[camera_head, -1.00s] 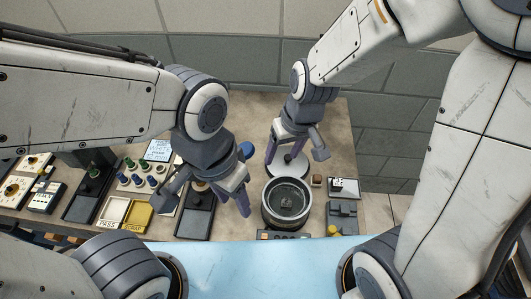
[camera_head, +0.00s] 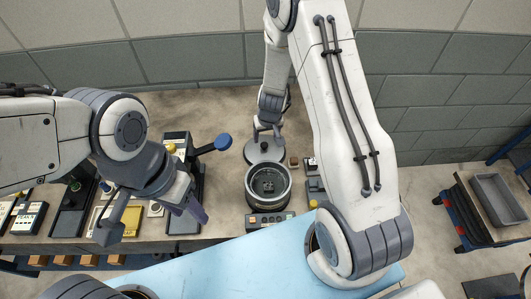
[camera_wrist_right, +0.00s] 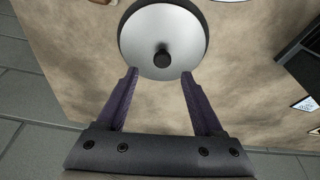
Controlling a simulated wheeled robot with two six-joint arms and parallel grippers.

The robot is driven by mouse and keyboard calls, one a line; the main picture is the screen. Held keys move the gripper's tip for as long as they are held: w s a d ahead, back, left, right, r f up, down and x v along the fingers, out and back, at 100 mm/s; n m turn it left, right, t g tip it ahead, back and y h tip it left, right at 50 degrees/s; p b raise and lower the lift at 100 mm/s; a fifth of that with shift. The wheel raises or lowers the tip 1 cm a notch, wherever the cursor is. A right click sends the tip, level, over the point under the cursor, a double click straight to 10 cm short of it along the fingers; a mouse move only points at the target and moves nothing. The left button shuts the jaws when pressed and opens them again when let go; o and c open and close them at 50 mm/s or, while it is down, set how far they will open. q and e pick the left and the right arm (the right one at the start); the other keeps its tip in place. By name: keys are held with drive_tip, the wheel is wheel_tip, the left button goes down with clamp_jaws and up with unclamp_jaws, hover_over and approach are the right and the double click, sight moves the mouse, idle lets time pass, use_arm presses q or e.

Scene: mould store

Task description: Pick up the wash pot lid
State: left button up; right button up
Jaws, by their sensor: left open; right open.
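The wash pot lid (camera_head: 264,151) is a round grey metal disc with a black knob, lying on the bench just behind the open pot. It also shows in the right wrist view (camera_wrist_right: 146,38), its knob a little beyond the fingertips. My right gripper (camera_head: 266,130) is open and empty at the lid's far side; its two purple fingers (camera_wrist_right: 160,80) straddle the line toward the knob without touching it. My left gripper (camera_head: 152,222) is open and empty at the front left, apart from the lid. The wash pot (camera_head: 268,187) is a dark round vessel with a part inside.
A small brown block (camera_head: 294,162) sits right of the lid. A press-like device with a blue knob (camera_head: 221,142) stands to the left. A control box (camera_head: 270,221) is in front of the pot. A cart with a grey tray (camera_head: 497,199) stands at right.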

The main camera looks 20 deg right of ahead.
sight(264, 145)
drive_tip(key=b+x, duration=0.2)
drive_tip(key=x, duration=0.1)
drive_tip(key=b+x, duration=0.1)
drive_tip(key=x, duration=0.1)
drive_tip(key=shift+s+a+b, duration=0.2)
drive_tip(key=shift+s+b, duration=0.1)
drive_tip(key=shift+s, duration=0.1)
drive_tip(key=shift+w+f, duration=0.1)
drive_tip(key=shift+f, duration=0.1)
drive_tip(key=shift+r, duration=0.1)
clamp_jaws()
